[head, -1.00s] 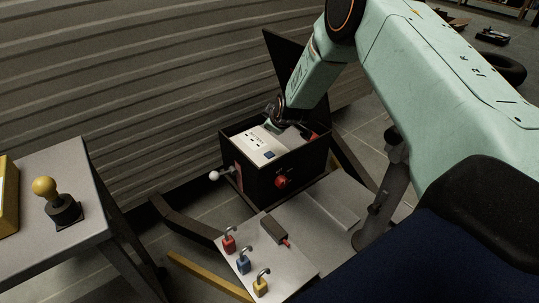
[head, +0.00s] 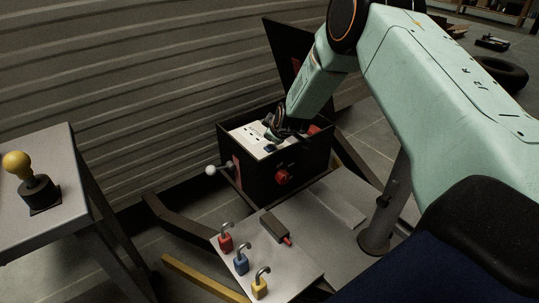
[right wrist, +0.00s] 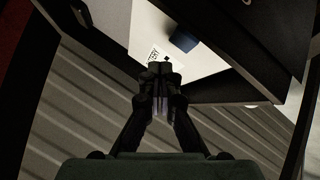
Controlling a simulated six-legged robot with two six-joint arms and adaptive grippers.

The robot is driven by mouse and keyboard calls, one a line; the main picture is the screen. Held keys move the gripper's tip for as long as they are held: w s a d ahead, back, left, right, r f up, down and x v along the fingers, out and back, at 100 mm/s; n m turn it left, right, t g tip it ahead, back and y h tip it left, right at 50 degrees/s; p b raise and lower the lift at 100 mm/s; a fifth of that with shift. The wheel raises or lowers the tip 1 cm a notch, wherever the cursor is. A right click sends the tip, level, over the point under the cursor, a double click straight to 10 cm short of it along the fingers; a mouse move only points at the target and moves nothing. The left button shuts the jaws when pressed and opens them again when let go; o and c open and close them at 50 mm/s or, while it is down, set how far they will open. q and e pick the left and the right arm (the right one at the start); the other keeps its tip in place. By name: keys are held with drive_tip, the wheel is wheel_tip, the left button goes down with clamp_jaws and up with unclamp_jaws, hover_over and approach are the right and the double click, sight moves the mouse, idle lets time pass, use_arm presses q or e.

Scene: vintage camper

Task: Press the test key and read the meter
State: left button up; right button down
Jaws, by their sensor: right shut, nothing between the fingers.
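An open black box (head: 255,178) stands behind the grey bench, with a white panel (head: 243,132) in its top. A small blue key (head: 269,147) sits on the panel's near side; it also shows as a blue block in the right wrist view (right wrist: 184,41). My right gripper (head: 273,132) reaches into the box from the right, over the panel just behind the blue key. In the right wrist view its fingers (right wrist: 160,72) are closed together and empty, apart in the picture from the blue key. No meter can be made out. My left gripper is not in view.
A red knob (head: 283,177) and a white-ended lever (head: 211,170) stick out of the box. Red, blue and yellow padlocks (head: 241,264) and a dark block (head: 274,227) lie on the bench (head: 290,261).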

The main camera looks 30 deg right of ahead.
drive_tip(key=shift+f+b, duration=0.3)
drive_tip(key=shift+f, duration=0.6)
drive_tip(key=shift+f, duration=0.1)
idle(0.7)
drive_tip(key=shift+f, duration=0.3)
drive_tip(key=shift+f, duration=0.4)
idle(0.6)
idle(0.3)
drive_tip(key=shift+r+p, duration=0.75)
drive_tip(key=shift+r, duration=0.1)
